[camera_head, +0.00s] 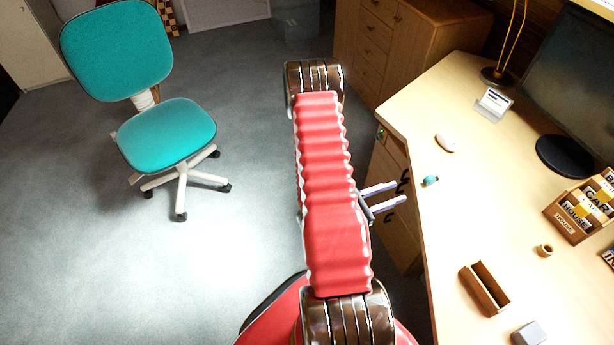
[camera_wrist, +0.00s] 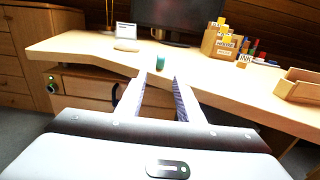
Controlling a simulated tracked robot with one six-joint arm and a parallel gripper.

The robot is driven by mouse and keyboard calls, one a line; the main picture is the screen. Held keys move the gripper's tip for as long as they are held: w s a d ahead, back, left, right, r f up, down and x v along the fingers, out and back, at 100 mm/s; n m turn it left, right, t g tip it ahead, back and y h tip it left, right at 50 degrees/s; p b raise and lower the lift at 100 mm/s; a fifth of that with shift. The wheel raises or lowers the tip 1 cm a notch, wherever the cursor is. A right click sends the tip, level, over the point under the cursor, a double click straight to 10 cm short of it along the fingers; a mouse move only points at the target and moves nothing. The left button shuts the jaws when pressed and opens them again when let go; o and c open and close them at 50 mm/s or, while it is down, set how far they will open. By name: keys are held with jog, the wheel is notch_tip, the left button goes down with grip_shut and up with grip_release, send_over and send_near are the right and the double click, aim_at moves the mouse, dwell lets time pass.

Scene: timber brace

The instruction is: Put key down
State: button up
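A small teal object (camera_head: 430,180) lies on the pale wooden desk (camera_head: 440,235), close to its left edge. It may be the key or its head; its shape is too small to tell. In the wrist view the teal object (camera_wrist: 160,62) shows just beyond my fingertips, near the desk's front edge. My gripper (camera_head: 401,191) is open, with its two fingers apart and nothing seen between them. It is beside the desk's left edge, apart from the teal object. The fingers also show in the wrist view (camera_wrist: 159,80).
A white mouse (camera_head: 447,142), a card stand (camera_head: 493,104), a monitor (camera_head: 565,90), a block rack (camera_head: 585,208) and an open wooden box (camera_head: 485,287) stand on the desk. Drawers (camera_head: 392,165) are under it. A teal chair (camera_head: 165,135) stands left on open floor.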

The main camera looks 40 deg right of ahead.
jog(key=w+a+r+m+g+y, duration=0.1)
jog(key=w+a+r+m+y, duration=0.2)
jog(key=r, duration=0.5)
jog(key=w+a+r+m+g+y, duration=0.1)
jog(key=a+r+m+g+y, duration=0.1)
jog(key=a+r+m, duration=0.4)
jog(key=w+a+r+m+t+y, duration=0.1)
jog(key=w+a+r+t+y, duration=0.2)
jog(key=a, duration=0.8)
jog(key=w+a+r+m+t+y, duration=0.2)
jog(key=w+a+r+t+y, duration=0.1)
jog(key=a+r+t, duration=0.4)
jog(key=w+a+r+m+t+y, duration=0.1)
jog(key=w+a+r+t+y, duration=0.2)
jog(key=a, duration=1.2)
notch_tip(320, 180, up, 6)
jog(key=t+y, duration=0.2)
jog(key=shift+a+f+t+y, duration=0.2)
jog(key=shift+a+t+y, duration=0.1)
jog(key=shift+a, duration=0.1)
jog(key=shift+o, duration=0.3)
jog(key=shift+c, duration=0.7)
